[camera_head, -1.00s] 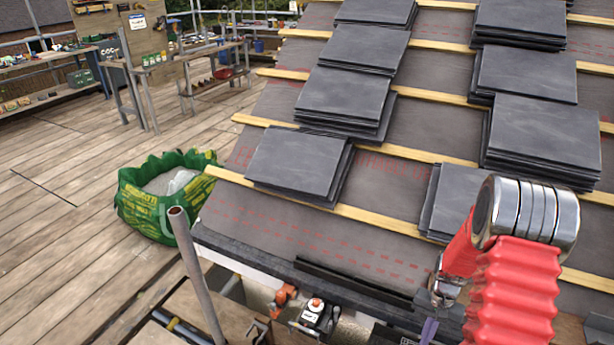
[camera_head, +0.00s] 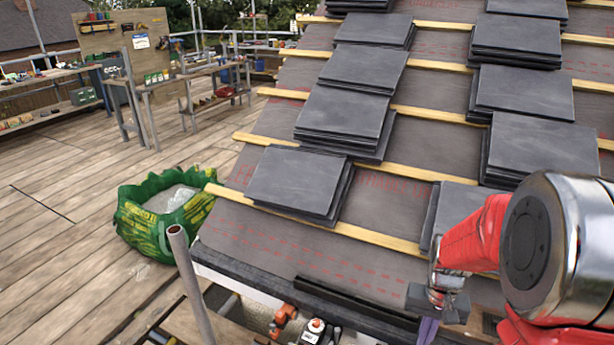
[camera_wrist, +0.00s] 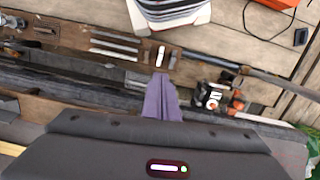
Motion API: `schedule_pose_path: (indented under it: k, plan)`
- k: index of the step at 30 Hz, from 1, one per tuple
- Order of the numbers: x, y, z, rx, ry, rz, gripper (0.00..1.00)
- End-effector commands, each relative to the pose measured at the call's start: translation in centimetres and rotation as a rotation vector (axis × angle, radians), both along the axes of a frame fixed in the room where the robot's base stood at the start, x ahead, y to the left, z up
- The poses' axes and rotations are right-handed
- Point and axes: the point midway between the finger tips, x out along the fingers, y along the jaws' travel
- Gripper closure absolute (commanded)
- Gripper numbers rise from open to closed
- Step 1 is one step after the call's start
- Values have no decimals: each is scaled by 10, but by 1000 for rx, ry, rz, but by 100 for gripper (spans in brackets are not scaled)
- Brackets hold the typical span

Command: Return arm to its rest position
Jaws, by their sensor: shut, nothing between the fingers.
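My red and silver arm reaches in from the lower right of the head view, in front of the roof's near edge. My gripper (camera_head: 428,330) hangs from a grey wrist block, its purple fingers pointing down. In the wrist view the purple fingers (camera_wrist: 160,98) are together, with nothing between them. They show above a wooden surface with tools. The dark wrist housing fills the bottom of that view. Part of the arm hides the lower right of the roof.
Several stacks of slates (camera_head: 300,181) lie along wooden battens (camera_head: 415,173) on the sloping roof. A green bag (camera_head: 165,215) stands on the deck left of the roof. A metal pole (camera_head: 190,280) rises near the roof edge. Workbenches (camera_head: 165,85) stand at the back left.

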Motion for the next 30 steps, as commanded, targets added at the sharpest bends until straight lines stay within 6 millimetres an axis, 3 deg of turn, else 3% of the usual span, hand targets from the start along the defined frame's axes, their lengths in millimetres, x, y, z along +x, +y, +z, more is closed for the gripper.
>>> schedule_pose_path:
  k: [12,30]
  plan:
    - [-26,28,58,-18,-75,87,100]
    - [-69,64,121,-47,-204,194,100]
